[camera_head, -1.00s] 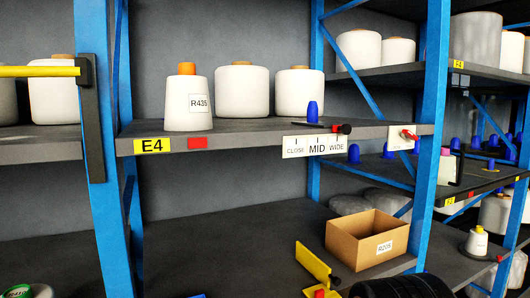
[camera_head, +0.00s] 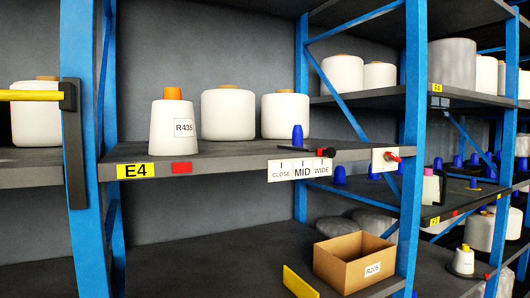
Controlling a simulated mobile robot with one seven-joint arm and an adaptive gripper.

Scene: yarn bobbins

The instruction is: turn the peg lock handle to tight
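A small white plate (camera_head: 378,160) is fixed at the right end of the E4 shelf, beside the blue post. A red handle (camera_head: 393,156) sticks out from it to the right; it looks like the peg lock handle. Any lettering on the plate is too small to read. A blue peg (camera_head: 297,136) stands on the shelf to the left. Beside it, a black lever with a red tip (camera_head: 328,152) lies above a white scale (camera_head: 300,170) marked CLOSE, MID and WIDE. My gripper is not in view.
A bobbin labelled R435 (camera_head: 172,128) and two wider white bobbins (camera_head: 228,114) stand on the E4 shelf (camera_head: 230,158). Below are an open cardboard box (camera_head: 343,263) and a yellow plate (camera_head: 299,283). A yellow bar (camera_head: 30,95) juts in at left. Blue posts (camera_head: 413,130) frame the bay.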

